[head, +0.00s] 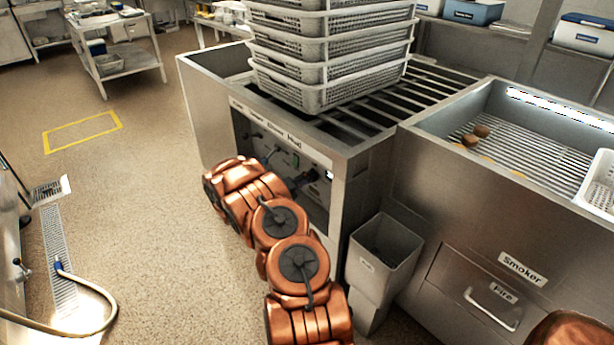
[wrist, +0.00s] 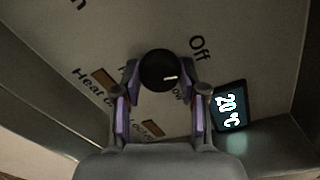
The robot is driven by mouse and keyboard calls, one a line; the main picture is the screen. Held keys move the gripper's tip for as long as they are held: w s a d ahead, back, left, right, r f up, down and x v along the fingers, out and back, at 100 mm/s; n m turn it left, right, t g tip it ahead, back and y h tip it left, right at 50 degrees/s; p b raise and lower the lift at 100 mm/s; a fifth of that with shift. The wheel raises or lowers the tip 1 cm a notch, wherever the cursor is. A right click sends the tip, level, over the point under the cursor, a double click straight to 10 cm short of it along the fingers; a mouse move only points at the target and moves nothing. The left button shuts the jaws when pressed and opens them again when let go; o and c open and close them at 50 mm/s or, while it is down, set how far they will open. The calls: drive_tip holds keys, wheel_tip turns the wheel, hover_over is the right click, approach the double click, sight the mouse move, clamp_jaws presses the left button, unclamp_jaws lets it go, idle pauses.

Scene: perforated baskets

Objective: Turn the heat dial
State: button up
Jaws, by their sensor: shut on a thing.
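The heat dial (wrist: 158,70) is a round black knob with a short white mark, seen in the wrist view on a grey panel. The word "Off" is printed to its upper right and "Heat" to its left. My gripper (wrist: 160,88) has its two purple-padded fingers on either side of the dial and is shut on it. A small display (wrist: 231,107) to the right of the dial reads 20 °C.
Stacked perforated baskets (head: 325,50) stand on the rack above the panel. A grey bin (head: 385,250) stands right of my arm, beside the smoker unit (head: 470,240) with its drawer. The floor on the left is open, with a hose (head: 100,310) at lower left.

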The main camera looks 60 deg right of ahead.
drive_tip(key=shift+n+p, duration=0.4)
drive_tip(key=shift+n, duration=0.9)
drive_tip(key=shift+d, duration=0.1)
drive_tip(key=o, duration=1.1)
drive_tip(key=shift+o, duration=0.2)
drive_tip(key=v, duration=1.2)
drive_tip(key=shift+r, duration=0.1)
